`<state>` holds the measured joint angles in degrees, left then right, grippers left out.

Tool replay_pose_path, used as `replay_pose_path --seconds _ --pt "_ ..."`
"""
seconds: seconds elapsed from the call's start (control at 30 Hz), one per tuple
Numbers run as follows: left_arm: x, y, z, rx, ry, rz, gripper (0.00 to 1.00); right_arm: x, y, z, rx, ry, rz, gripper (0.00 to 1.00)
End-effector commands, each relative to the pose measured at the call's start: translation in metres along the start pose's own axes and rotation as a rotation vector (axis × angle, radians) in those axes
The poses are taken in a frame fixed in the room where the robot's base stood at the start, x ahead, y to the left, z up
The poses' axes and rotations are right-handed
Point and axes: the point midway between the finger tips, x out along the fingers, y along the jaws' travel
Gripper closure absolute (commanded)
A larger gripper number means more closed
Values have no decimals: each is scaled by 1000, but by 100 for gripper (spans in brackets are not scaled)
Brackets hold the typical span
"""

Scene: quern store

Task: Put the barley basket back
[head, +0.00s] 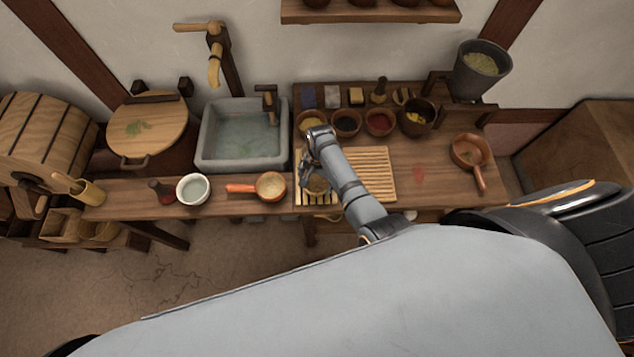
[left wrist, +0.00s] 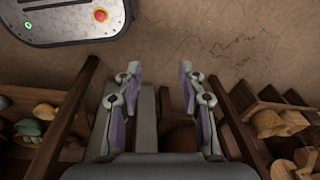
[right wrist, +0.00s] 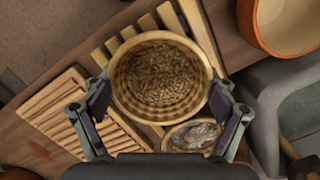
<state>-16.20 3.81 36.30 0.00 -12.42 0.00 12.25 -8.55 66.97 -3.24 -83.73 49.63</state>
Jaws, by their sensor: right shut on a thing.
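The barley basket (right wrist: 160,80) is a round woven basket with brown grain in it. It sits between the fingers of my right gripper (right wrist: 160,112), which is shut on its sides. In the head view my right gripper (head: 310,170) is over the left slatted rack, with the basket (head: 318,185) partly hidden by my arm. I cannot tell whether the basket rests on the slats or hangs just above them. My left gripper (left wrist: 160,90) is open and empty, low in front of dark wooden shelving; it is not seen in the head view.
A second slatted rack (head: 375,172) lies to the right. Bowls of dark stuff (head: 346,122) and red powder (head: 379,122) stand behind. An orange-handled pan (head: 270,186), a white bowl (head: 193,189) and a stone sink (head: 205,150) are to the left. A brown pan (head: 468,150) lies at right.

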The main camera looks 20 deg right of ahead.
Motion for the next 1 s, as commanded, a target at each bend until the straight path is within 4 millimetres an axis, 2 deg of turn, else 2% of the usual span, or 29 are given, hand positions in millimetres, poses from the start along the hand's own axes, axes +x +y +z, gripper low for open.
replay_pose_path --seconds 0.1,0.23,0.27,0.37,0.53,0.77,0.87,1.0 --pt "-1 0 -4 0 4 -1 60 0 1 1 0 -3 2 63" --pt "0 -9 16 6 -24 -10 60 4 1 0 0 -3 2 63" --pt "0 -10 22 7 -33 -12 60 4 1 0 0 -3 2 13" --pt "-1 -13 35 9 -54 -15 60 3 1 0 0 -3 2 0" --pt "-1 -12 34 8 -52 -14 60 3 1 0 0 -3 2 0" --pt "-3 -11 17 7 -26 -13 60 -2 0 1 0 -2 1 0" --pt "-3 -11 14 7 -23 -13 60 -15 0 0 0 0 -1 0" --pt "-3 -10 15 6 -24 -11 60 -49 -1 0 1 1 -3 0"
